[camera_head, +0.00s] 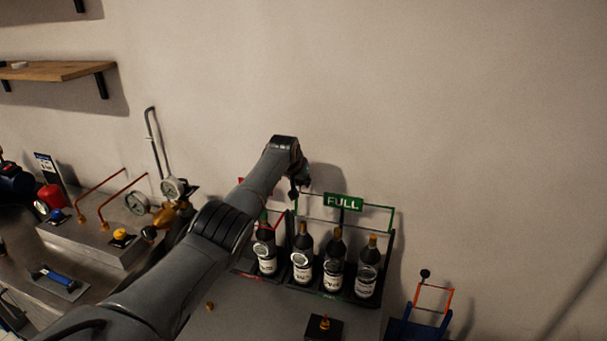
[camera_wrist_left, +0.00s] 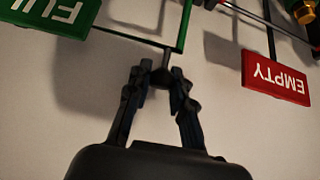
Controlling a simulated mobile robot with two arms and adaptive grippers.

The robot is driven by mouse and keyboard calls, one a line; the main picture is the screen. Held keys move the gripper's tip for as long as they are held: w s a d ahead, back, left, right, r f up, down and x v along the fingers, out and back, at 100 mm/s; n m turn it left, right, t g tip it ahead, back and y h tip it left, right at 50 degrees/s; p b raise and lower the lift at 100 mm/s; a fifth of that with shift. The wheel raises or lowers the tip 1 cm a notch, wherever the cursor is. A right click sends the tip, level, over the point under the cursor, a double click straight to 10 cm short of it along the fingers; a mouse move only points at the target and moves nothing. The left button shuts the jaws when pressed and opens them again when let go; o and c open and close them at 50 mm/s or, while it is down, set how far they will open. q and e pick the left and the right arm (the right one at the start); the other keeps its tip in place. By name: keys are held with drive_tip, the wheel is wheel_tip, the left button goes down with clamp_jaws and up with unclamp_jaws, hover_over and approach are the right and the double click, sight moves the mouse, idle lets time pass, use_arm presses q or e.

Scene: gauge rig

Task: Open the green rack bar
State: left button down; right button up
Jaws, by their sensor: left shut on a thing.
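The green rack bar (camera_head: 378,205) is a thin green frame with a green FULL sign (camera_head: 343,202), raised above a rack of dark bottles (camera_head: 333,262). In the left wrist view the bar (camera_wrist_left: 183,28) and FULL sign (camera_wrist_left: 62,14) show upside down. My left gripper (camera_head: 299,190) is at the bar's left end. In the left wrist view its fingers (camera_wrist_left: 160,78) are closed around a small dark knob (camera_wrist_left: 163,74) at the bar's corner. The arm hides part of the rack's left side. My right gripper is not in view.
A red EMPTY sign (camera_wrist_left: 275,78) hangs beside the green bar. Gauges (camera_head: 172,188) and pipes stand left of the rack. A small blue and orange stand (camera_head: 428,312) is at the right. The wall above is bare, apart from a wooden shelf (camera_head: 55,70) at upper left.

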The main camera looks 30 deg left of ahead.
use_arm(q)
drive_tip(key=shift+w+f, duration=0.1)
drive_tip(key=shift+f, duration=0.05)
idle(0.3)
drive_tip(key=c, duration=1.4)
unclamp_jaws()
drive_tip(key=shift+o, duration=1.3)
drive_tip(key=shift+w+f, duration=0.1)
drive_tip(key=v, duration=1.2)
drive_tip(key=shift+w, duration=0.1)
